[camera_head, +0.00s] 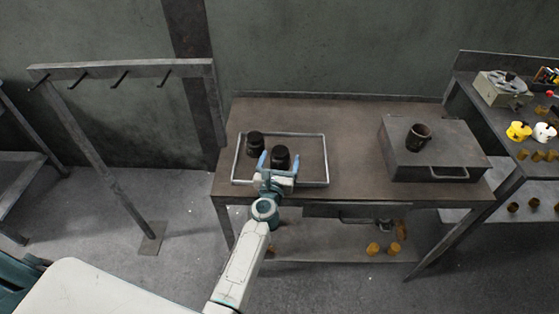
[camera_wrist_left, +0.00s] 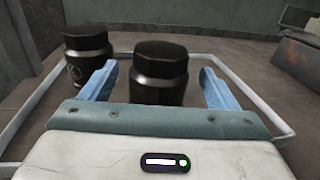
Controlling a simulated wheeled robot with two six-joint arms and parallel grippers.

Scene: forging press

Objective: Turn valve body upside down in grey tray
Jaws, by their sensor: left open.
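The grey tray (camera_head: 326,160) sits on the left part of the brown table, and its rim also shows in the left wrist view (camera_wrist_left: 247,98). Two dark valve bodies stand upright in it. One (camera_head: 255,143) is at the back left and shows at the left of the wrist view (camera_wrist_left: 88,58). The other (camera_head: 281,155) is nearer the middle; in the wrist view (camera_wrist_left: 158,75) it stands between my blue fingers. My left gripper (camera_head: 278,163) is open, with a finger on each side of this valve body and visible gaps. My right gripper is not in view.
A grey metal box (camera_head: 433,153) with a dark cup-like part (camera_head: 418,137) on top stands on the table's right. Bare table lies between tray and box. A metal rack with hooks (camera_head: 120,70) stands left. Another bench (camera_head: 520,120) with small parts is at right.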

